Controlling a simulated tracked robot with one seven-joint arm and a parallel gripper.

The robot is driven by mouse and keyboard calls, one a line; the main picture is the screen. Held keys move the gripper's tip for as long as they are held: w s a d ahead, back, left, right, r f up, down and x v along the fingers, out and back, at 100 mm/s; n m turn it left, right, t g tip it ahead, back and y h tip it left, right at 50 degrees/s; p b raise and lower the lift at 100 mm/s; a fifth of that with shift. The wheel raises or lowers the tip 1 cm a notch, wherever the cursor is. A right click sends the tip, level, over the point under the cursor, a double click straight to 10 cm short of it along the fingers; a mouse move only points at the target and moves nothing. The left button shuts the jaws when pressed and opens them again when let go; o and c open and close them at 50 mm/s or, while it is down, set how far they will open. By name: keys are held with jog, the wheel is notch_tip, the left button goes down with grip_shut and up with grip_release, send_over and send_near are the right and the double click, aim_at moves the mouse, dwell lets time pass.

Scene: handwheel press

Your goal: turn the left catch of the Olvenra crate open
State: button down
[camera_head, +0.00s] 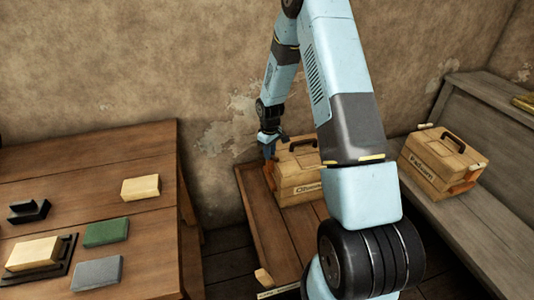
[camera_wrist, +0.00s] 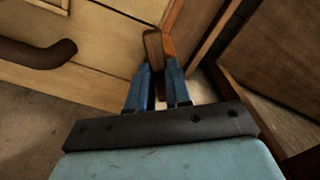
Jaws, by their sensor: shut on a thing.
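The Olvenra crate (camera_head: 302,180) is a pale wooden box with a dark handle on its lid, and my arm hides its right part and the end of its label. My gripper (camera_head: 269,158) is at the crate's left side. In the wrist view, my gripper's blue fingers (camera_wrist: 157,78) are shut on the left catch (camera_wrist: 152,47), a small brown wooden bar beside an orange piece at the crate's edge. The crate's lid (camera_wrist: 110,40) and its handle (camera_wrist: 35,53) show to the left there. In the head view I cannot make out the catch behind my gripper.
The crate stands on a low wooden bench (camera_head: 258,215). A second crate (camera_head: 433,160), whose label seems to read Falsarn, stands on a grey bench to the right. A table (camera_head: 150,235) at the left bears several coloured blocks. A plastered wall (camera_head: 120,60) is close behind.

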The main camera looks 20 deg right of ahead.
jog(key=m, duration=0.6)
jog(key=shift+m, duration=0.4)
dwell(0.4)
jog(key=c, duration=1)
grip_release()
jog(key=shift+c, duration=0.2)
jog(key=shift+r, duration=0.15)
jog(key=shift+r, duration=0.3)
notch_tip(320, 180, up, 13)
